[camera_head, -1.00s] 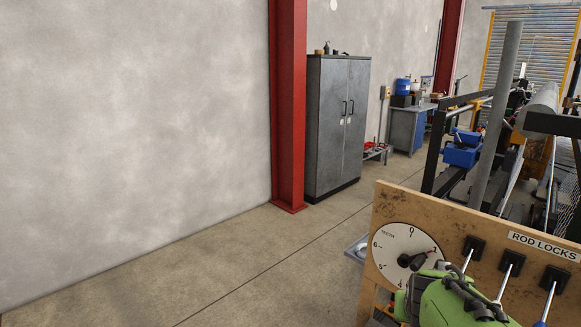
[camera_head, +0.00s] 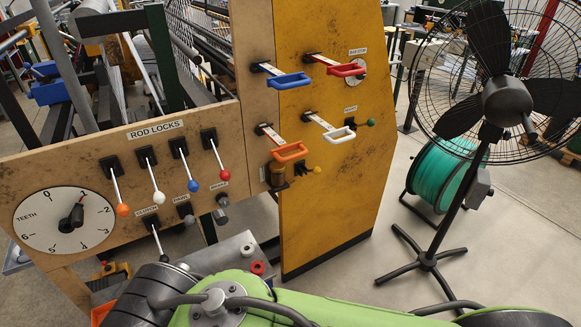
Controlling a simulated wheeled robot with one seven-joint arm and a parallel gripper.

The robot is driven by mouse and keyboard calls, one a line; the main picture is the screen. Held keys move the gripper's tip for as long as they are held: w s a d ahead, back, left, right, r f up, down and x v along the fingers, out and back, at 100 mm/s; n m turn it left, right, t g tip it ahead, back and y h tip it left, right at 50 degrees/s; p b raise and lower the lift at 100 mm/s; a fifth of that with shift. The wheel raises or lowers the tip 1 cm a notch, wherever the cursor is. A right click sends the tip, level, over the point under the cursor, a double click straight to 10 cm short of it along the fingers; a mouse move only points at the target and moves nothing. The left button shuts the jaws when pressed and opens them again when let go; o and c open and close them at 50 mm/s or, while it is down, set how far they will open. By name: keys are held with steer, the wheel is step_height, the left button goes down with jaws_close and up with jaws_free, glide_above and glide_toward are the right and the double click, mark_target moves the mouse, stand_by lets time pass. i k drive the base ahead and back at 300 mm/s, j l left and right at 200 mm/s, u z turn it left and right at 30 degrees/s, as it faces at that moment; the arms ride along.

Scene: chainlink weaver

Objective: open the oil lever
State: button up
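No label that I can read as oil is in view, so I cannot tell which lever is the oil lever. A wooden panel (camera_head: 60,175) marked ROD LOCKS carries several levers with orange, white, blue and red knobs. Below them are smaller controls, including a lever (camera_head: 157,238) under a small label. The yellow panel (camera_head: 345,215) carries handles in blue (camera_head: 290,80), red (camera_head: 346,70), orange (camera_head: 290,152) and white (camera_head: 339,134). My gripper is out of view; only my green arm shows below.
A TEETH dial (camera_head: 62,220) is at the left of the wooden panel. A black fan (camera_head: 500,102) stands at the right, with a green reel (camera_head: 445,178) behind it. A red ring (camera_head: 257,268) lies on a grey surface below the panels. Floor between yellow panel and fan is clear.

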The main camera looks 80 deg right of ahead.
mark_target(317, 169)
steer(key=z, duration=2.8)
